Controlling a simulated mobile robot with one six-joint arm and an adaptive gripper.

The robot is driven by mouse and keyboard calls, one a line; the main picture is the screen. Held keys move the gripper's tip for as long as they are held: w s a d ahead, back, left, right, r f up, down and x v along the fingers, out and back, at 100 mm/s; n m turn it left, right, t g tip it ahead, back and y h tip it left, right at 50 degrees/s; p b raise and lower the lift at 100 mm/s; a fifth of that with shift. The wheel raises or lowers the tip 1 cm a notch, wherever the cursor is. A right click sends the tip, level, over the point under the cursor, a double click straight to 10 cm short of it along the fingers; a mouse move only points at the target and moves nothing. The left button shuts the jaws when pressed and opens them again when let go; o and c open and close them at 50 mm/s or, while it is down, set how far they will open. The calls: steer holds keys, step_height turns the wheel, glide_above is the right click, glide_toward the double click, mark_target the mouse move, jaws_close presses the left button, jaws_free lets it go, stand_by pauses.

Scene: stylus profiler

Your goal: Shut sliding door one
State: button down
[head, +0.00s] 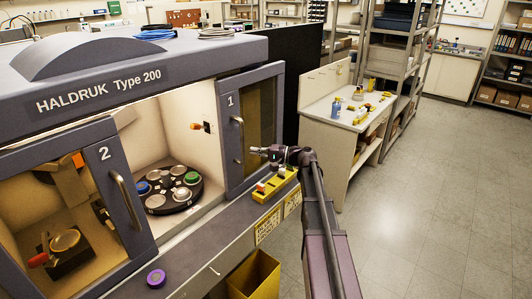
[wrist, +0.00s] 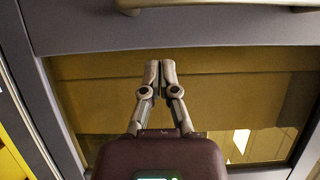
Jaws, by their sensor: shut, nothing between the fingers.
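Sliding door one (head: 231,101), marked "1", has a grey frame and an amber window. It stands at the right of the HALDRUK machine's front, with a wide open gap to its left. Its upright bar handle (head: 238,140) is on the frame's left side. In the wrist view the door's window (wrist: 230,95) fills the middle and the handle (wrist: 200,4) shows at the top edge. My gripper (head: 254,150) is shut and empty, in front of the window and to the right of the handle. In the wrist view its fingertips (wrist: 160,66) are together, apart from the handle; whether they touch the window is unclear.
Sliding door two (head: 104,153) stands left of the opening. Inside is a dark turntable (head: 174,190) with several round pieces. A yellow bin (head: 254,277) stands below.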

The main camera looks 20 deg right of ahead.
mark_target(235, 154)
steer(key=shift+s+a, duration=1.05)
steer(key=shift+s, duration=0.1)
steer(key=shift+s+a, duration=0.1)
steer(key=shift+a, duration=0.1)
